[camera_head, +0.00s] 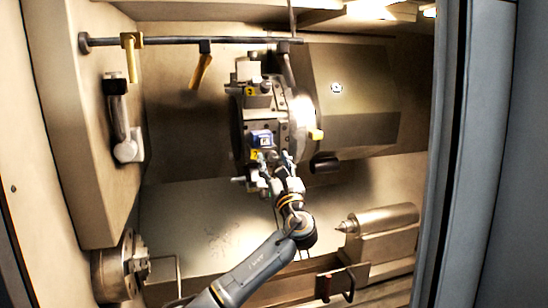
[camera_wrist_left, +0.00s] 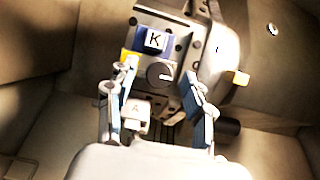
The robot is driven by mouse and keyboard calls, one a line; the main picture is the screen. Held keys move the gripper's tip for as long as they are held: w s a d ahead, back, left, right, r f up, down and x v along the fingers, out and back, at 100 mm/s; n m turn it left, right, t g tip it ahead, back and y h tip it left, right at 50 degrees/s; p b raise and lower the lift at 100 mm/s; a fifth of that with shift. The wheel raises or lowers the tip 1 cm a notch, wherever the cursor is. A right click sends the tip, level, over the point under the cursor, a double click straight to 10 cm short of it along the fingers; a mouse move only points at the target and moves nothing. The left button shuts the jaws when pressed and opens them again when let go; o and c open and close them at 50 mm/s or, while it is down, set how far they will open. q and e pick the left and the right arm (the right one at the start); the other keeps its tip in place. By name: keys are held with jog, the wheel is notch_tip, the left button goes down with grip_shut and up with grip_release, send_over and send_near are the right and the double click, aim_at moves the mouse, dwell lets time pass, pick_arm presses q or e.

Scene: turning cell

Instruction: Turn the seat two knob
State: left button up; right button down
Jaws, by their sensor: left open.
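The turret (camera_head: 289,124) stands in the middle of the head view, with tool seats along its face. A blue block marked K (camera_wrist_left: 153,41) sits on one seat; it also shows in the head view (camera_head: 262,138). Just below it in the left wrist view is a round dark grey knob (camera_wrist_left: 160,75) with a pale line. A yellow tag (camera_wrist_left: 130,57) is beside it; its number is unreadable there. My left gripper (camera_head: 273,162) is open. Its fingers lie left and right of the knob, with visible gaps; contact cannot be told. My right gripper is out of view.
A pale block marked A (camera_wrist_left: 135,110) lies lower, near the left finger. A yellow-tipped part (camera_wrist_left: 240,77) and a dark cylinder (camera_head: 325,163) stick out right of the turret. A tailstock (camera_head: 380,232) is at lower right, a chuck (camera_head: 115,270) at lower left.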

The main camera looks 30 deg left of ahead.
pick_arm(q)
jog(key=shift+w+a, duration=0.1)
jog(key=shift+a, duration=0.1)
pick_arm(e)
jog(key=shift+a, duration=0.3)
